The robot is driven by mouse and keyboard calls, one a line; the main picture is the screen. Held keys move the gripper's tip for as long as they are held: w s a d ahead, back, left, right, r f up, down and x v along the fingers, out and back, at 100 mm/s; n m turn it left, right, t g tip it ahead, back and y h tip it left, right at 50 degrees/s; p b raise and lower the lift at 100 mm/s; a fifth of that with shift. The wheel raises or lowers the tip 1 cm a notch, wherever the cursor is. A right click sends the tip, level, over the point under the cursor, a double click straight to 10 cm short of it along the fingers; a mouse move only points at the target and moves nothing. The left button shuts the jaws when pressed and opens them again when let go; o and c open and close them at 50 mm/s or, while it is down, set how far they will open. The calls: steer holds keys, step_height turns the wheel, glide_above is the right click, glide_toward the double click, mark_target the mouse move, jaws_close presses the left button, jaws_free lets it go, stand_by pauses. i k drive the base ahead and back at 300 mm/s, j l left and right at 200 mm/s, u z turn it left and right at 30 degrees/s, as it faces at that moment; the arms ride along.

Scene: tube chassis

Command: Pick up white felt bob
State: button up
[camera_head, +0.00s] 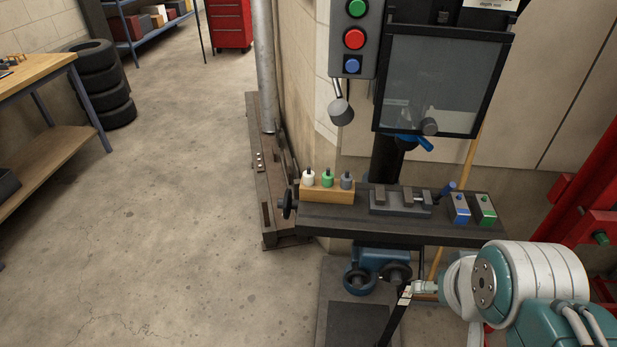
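The white felt bob (308,178) stands upright at the left end of a wooden block (327,195), with a dark stem on top. A green bob (327,180) and a grey bob (347,181) stand beside it in the same row. The block sits on the left end of the dark machine table (330,217). My arm comes in from the lower right. My gripper (404,297) seems to be at its end, below the table's front edge and well to the right of the white bob. Its fingers are too small and dark to read.
A grey vise (400,205) and blue and green labelled blocks (460,208) (485,208) lie right of the bobs. A guard panel (437,85) and button box (353,40) hang above. A handwheel (287,203) juts out left. The floor to the left is open.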

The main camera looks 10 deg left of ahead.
mark_target(308, 175)
steer(key=j+z, duration=0.3)
steer(key=j, duration=0.25)
steer(key=j+z, duration=0.25)
steer(key=j, duration=0.3)
steer(key=j+z, duration=0.3)
steer(key=j, duration=0.25)
steer(key=k+j+z, duration=0.15)
steer(key=j+z, duration=0.15)
steer(key=j, duration=0.2)
